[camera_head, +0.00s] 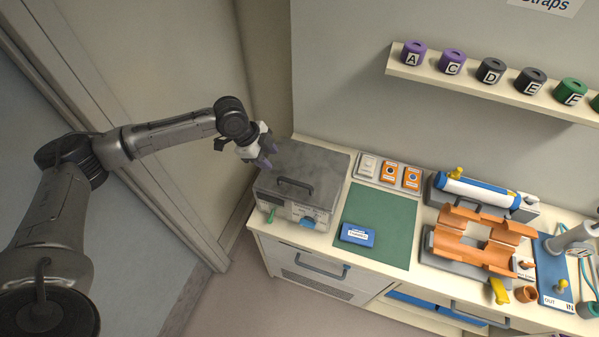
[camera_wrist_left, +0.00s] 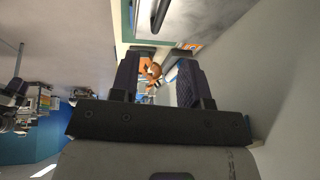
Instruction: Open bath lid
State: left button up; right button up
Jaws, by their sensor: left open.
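The bath is a grey metal box at the left end of the counter in the head view. Its flat lid (camera_head: 306,164) is closed and has a dark bar handle (camera_head: 296,187) near the front edge. My left gripper (camera_head: 270,154) is open and empty, beside the lid's back left corner and apart from the handle. In the left wrist view its two dark fingers (camera_wrist_left: 157,78) are spread. A dark bar, which looks like the handle (camera_wrist_left: 161,12), shows at the top edge of that view. My right gripper is not in view.
A green mat (camera_head: 378,220) with a blue box (camera_head: 357,235) lies right of the bath. Orange cradles (camera_head: 481,240) and a blue-white cylinder (camera_head: 478,190) stand further right. A shelf (camera_head: 480,88) with lettered rolls is above. The wall is close behind the bath.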

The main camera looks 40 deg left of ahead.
aim_at(293, 181)
pick_arm(q)
jog(key=shift+m, duration=0.6)
jog(key=p+x, duration=0.1)
jog(key=x, duration=0.8)
jog(key=p+x, duration=0.1)
jog(key=x, duration=0.3)
jog(key=shift+w+d+f+p, duration=0.15)
jog(key=shift+w+f+p, duration=0.05)
jog(key=shift+w+p, duration=0.2)
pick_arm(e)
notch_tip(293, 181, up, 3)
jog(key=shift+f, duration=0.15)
pick_arm(q)
jog(key=shift+c, duration=0.4)
grip_shut()
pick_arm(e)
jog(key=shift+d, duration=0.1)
